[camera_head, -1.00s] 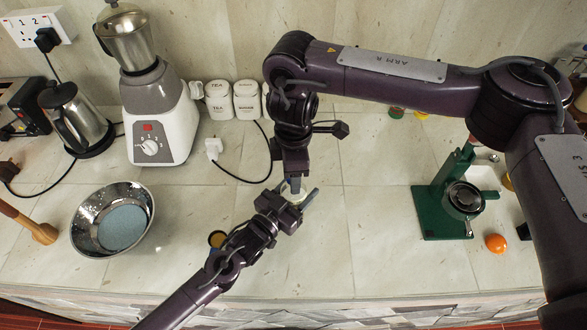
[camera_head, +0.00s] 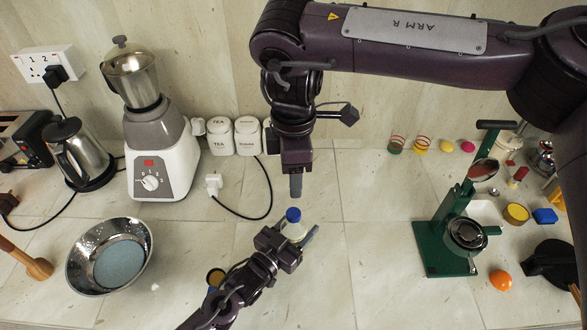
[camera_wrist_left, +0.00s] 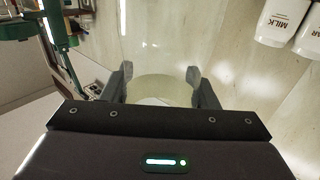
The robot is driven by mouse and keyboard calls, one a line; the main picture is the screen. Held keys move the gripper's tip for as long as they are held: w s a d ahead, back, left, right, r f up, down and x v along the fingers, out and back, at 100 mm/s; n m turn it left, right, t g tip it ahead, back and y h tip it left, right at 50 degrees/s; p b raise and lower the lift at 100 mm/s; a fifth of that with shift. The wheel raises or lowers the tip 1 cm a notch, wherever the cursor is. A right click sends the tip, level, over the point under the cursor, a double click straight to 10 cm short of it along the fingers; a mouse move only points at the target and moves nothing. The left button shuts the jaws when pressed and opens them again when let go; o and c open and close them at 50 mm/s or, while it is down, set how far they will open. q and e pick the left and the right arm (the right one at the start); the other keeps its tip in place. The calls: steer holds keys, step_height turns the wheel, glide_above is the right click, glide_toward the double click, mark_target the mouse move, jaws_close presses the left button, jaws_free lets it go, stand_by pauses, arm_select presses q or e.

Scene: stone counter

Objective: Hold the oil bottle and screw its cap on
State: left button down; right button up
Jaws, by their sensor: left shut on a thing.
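The oil bottle (camera_head: 297,232) stands upright in my left gripper (camera_head: 298,246), which is shut on it. Its blue cap (camera_head: 293,215) sits on top of the bottle; how tightly it is seated I cannot tell. In the left wrist view the clear bottle (camera_wrist_left: 160,55) with pale liquid rises between the two fingers (camera_wrist_left: 160,88). My right gripper (camera_head: 296,190) points down above the cap, apart from it. Its fingers line up in the head view, so its opening is hidden.
A metal bowl (camera_head: 82,262) lies to the left, and a white blender (camera_head: 160,165) stands behind it. White canisters (camera_head: 247,137) stand at the wall. A green press (camera_head: 428,245) and an orange ball (camera_head: 500,280) are to the right. The counter between bottle and press is clear.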

arm_select(q)
steer(key=shift+c, duration=2.3)
jaws_free()
steer(key=shift+s+a+f, duration=0.15)
steer(key=shift+s+a, duration=0.1)
steer(key=shift+s, duration=0.05)
steer(key=b+v, duration=0.2)
steer(key=v, duration=0.5)
